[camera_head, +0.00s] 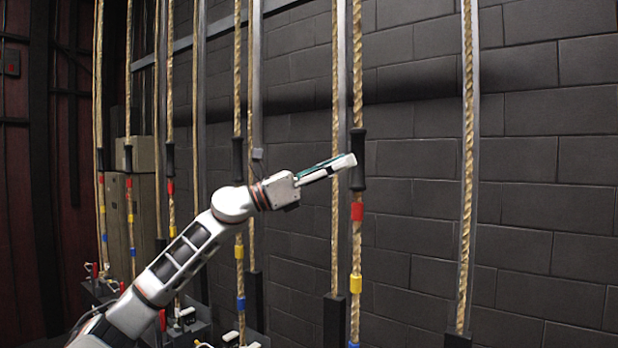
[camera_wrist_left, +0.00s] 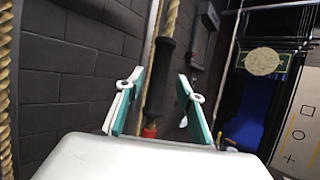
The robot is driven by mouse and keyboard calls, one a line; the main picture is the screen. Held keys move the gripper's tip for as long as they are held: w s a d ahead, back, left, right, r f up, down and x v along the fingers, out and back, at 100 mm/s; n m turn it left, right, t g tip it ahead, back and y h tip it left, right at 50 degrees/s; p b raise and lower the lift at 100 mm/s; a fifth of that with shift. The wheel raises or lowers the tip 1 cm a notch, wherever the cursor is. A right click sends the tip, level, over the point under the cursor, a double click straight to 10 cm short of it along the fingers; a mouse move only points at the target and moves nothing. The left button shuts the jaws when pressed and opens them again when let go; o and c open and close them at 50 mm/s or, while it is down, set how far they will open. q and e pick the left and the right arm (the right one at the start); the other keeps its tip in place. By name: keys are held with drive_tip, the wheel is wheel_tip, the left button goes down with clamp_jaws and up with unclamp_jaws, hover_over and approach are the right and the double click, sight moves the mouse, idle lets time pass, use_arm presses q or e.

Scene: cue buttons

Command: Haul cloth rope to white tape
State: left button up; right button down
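The nearest-looking cloth rope (camera_head: 357,60) hangs vertically and carries a black grip sleeve (camera_head: 358,180), with red tape (camera_head: 357,211) and yellow tape (camera_head: 355,283) below. White tape cannot be made out. My left gripper (camera_head: 350,161) is level with the sleeve and overlaps it in the head view. In the left wrist view, my left gripper (camera_wrist_left: 160,76) has its teal-and-white fingers spread apart. The black sleeve (camera_wrist_left: 160,75) shows between them with space on both sides; its exact depth is unclear. My right gripper is out of view.
Other ropes hang on the left, including one with a black sleeve (camera_head: 237,158). A bare rope (camera_head: 468,150) hangs on the right beside a grey post. Levers (camera_head: 185,315) stand low at left. A dark block wall (camera_head: 550,200) lies behind.

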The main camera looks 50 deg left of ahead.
use_arm(q)
drive_tip(key=v, duration=0.7)
drive_tip(key=shift+s, duration=0.1)
idle(0.8)
